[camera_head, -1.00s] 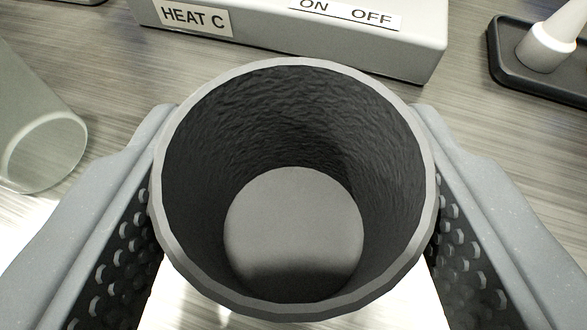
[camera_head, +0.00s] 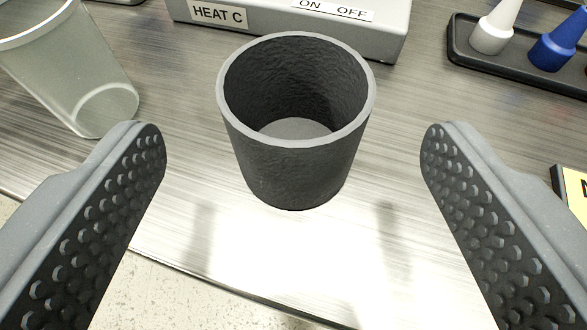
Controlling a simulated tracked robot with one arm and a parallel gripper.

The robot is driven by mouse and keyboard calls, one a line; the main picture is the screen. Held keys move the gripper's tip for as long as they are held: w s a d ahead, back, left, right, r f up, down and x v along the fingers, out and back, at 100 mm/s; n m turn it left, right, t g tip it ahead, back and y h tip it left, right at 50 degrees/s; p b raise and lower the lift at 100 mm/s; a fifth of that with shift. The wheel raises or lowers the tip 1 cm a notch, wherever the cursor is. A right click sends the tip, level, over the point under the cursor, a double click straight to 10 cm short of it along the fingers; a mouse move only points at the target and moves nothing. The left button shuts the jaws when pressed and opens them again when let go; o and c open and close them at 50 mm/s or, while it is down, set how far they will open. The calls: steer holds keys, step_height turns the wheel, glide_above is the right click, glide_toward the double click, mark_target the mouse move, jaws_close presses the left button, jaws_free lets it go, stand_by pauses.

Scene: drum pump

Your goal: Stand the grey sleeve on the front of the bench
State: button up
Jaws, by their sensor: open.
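The grey sleeve (camera_head: 292,170) is a dark grey, open-topped round cup shape with a rough inner wall. It stands upright on the bench (camera_head: 190,225), a little behind the bench's front edge. My gripper (camera_head: 292,145) is open and empty. Its two fingers are wide apart, one on each side of the sleeve and nearer the camera, with clear gaps to it. The underside of the sleeve is hidden.
A grey box (camera_head: 290,22) labelled HEAT C and ON OFF stands behind the sleeve. A clear cup (camera_head: 75,85) is at the left. A black tray (camera_head: 462,50) with white and blue nozzles is at the right. A yellow label (camera_head: 577,190) shows at the right edge.

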steer(key=p+v, duration=0.1)
steer(key=v, duration=0.5)
steer(key=shift+p, duration=0.4)
steer(key=shift+s, duration=0.1)
step_height(320, 180, up, 20)
steer(key=d+n+t+y, duration=0.1)
steer(key=d+y, duration=0.1)
steer(key=y, duration=0.2)
steer(key=s+d+r+h, duration=0.1)
steer(key=s+d+r, duration=0.4)
steer(key=d+r, duration=0.4)
steer(key=s+d+r+h, duration=0.2)
steer(key=s+d+r, duration=0.4)
steer(key=d+r, duration=0.2)
steer(key=shift+d+r+m+t+h, duration=0.3)
steer(key=shift+d+r+t, duration=0.1)
steer(key=shift+d, duration=0.1)
